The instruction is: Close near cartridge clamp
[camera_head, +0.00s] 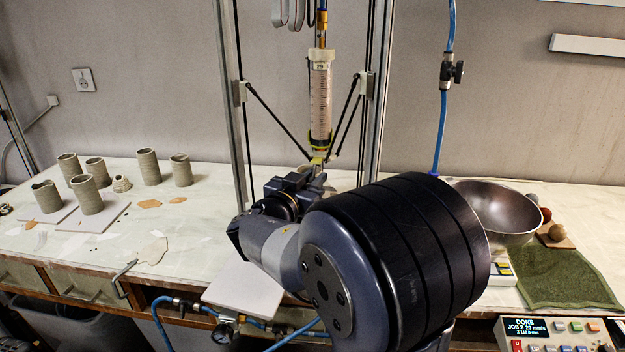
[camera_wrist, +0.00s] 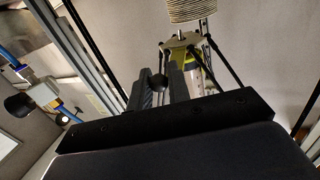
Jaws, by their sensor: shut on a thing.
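The clay cartridge (camera_head: 320,95) is a clear marked tube of pinkish clay, hanging upright in the printer frame. A yellow-green collar (camera_head: 321,143) surrounds its lower end and also shows in the wrist view (camera_wrist: 190,70). My gripper (camera_head: 314,179) is just below and in front of the collar, partly hidden by my arm. In the wrist view my gripper (camera_wrist: 160,82) has its fingers shut on a dark round knob (camera_wrist: 158,80), close beside the cartridge's lower end. The knob looks like part of the near cartridge clamp, but its link to the collar is hidden.
A ridged clay piece (camera_wrist: 190,10) lies close to the nozzle. Upright frame posts (camera_head: 232,100) and thin delta rods flank the cartridge. Several clay cylinders (camera_head: 147,167) stand at left. A metal bowl (camera_head: 500,212) and green cloth (camera_head: 566,279) are at right.

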